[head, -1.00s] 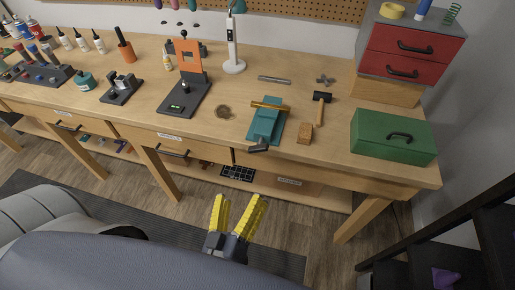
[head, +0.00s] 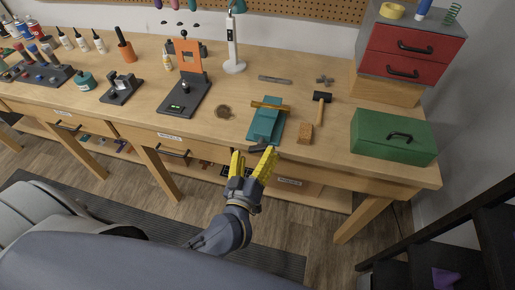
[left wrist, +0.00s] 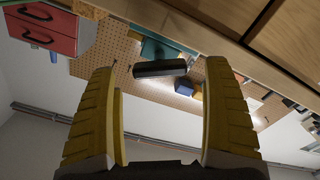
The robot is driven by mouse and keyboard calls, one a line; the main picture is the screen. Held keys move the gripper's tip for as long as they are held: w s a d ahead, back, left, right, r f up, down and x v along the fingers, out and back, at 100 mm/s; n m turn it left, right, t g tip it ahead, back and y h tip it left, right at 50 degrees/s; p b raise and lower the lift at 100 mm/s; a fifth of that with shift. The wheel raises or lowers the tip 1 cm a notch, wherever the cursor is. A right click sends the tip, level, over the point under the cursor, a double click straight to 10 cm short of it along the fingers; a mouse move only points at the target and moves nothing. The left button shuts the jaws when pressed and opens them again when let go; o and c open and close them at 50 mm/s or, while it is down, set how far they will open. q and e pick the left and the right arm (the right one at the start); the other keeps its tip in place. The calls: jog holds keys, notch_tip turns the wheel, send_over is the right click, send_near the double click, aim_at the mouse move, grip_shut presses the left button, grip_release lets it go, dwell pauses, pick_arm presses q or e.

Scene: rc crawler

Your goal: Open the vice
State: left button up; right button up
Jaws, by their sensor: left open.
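The teal vice (head: 265,123) sits near the front edge of the workbench, with a brass-coloured bar (head: 269,106) across its back end. Its dark handle (head: 259,149) sticks out at the bench front. My left gripper (head: 253,154), with yellow fingers, is open just in front of and below the handle, and partly covers it. In the left wrist view the dark handle (left wrist: 160,69) lies between and beyond the open fingers, with the teal vice body (left wrist: 160,50) behind it. I see no contact. How far the vice jaws are apart I cannot tell. My right gripper is out of view.
A wooden block (head: 305,133) and a hammer (head: 321,99) lie right of the vice. A green toolbox (head: 393,149) stands further right. An orange-backed stand (head: 190,60) is to the left. The bench edge and drawers are close to my left gripper.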

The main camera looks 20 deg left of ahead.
aim_at(260, 145)
pick_arm(q)
jog(key=shift+w+a, duration=0.1)
jog(key=shift+w, duration=1.15)
jog(key=c, duration=1.4)
